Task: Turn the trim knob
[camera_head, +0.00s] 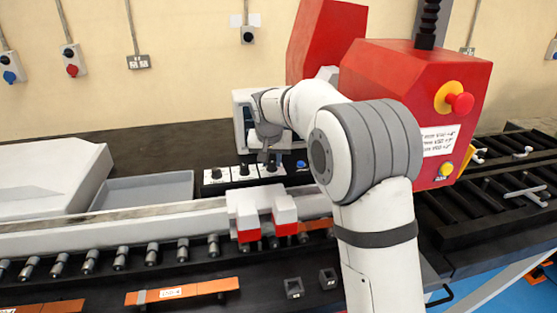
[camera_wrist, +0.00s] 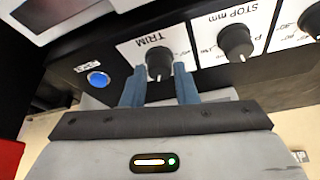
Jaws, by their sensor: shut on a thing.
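The trim knob (camera_wrist: 159,62) is a black round knob on a white plate marked TRIM, seen upside down in the wrist view. A white mark shows on its lower edge in that view. My gripper (camera_wrist: 160,88) has its two blue fingers on either side of the knob, shut on it. In the head view my gripper (camera_head: 268,156) comes down from above onto the rightmost knob of the panel, partly hiding it.
The stop knob (camera_wrist: 236,42) sits beside the trim knob, with a third knob (camera_wrist: 311,22) beyond. A blue button (camera_wrist: 97,78) lies on the trim knob's other side. The red machine head (camera_head: 410,90) with a red stop button (camera_head: 460,102) stands right of the panel.

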